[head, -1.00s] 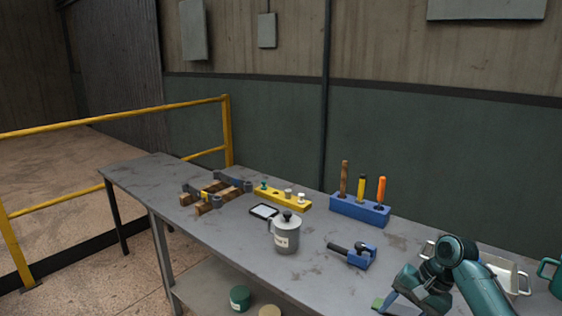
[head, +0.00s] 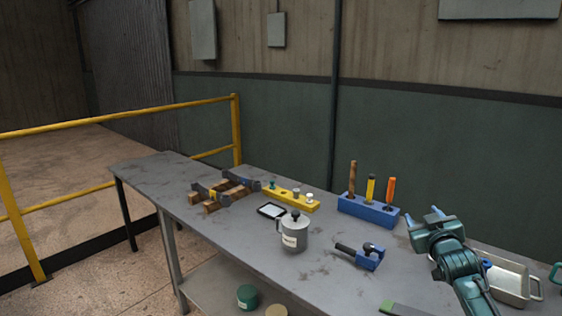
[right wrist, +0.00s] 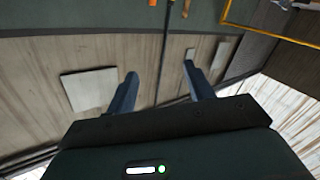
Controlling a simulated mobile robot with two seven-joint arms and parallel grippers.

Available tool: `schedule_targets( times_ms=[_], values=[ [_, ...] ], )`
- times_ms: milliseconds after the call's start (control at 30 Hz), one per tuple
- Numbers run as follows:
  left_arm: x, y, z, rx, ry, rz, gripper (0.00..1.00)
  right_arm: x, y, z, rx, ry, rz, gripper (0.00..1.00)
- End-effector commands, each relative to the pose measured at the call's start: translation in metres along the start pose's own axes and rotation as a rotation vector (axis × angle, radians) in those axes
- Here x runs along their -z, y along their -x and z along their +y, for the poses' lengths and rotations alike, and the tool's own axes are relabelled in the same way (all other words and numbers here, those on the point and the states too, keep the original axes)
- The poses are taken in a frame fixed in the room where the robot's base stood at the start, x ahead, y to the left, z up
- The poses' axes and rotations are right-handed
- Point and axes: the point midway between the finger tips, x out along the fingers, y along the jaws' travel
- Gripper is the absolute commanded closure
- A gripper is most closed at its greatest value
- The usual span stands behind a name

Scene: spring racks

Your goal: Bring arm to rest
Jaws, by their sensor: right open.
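My right gripper (head: 424,215) is at the right of the head view, above the grey workbench (head: 225,240), with its fingers pointing up and away. It is open and holds nothing. In the right wrist view its two fingers (right wrist: 160,92) stand wide apart, with only wall and panels beyond them. My left gripper is not in view.
On the bench stand a blue tool block (head: 368,212) with upright handles, a yellow holder (head: 291,199), a grey lidded can (head: 294,234), a blue clamp-like tool (head: 368,258) and a metal tray (head: 512,284). A yellow railing (head: 120,118) runs behind at left.

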Motion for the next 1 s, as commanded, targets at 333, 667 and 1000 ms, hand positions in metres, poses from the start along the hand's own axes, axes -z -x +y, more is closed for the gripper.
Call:
schedule_targets(
  times_ms=[333, 667, 1000],
  values=[
    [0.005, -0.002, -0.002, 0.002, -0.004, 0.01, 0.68, -0.124, 0.099, -0.118, 0.191, -0.038, -0.169, 0.47],
    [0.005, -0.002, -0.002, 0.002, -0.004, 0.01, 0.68, -0.216, 0.292, -0.225, 0.395, -0.155, -0.384, 0.47],
    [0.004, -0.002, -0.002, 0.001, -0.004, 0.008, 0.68, -0.228, 0.403, -0.254, 0.466, -0.25, -0.512, 0.47]
  ],
)
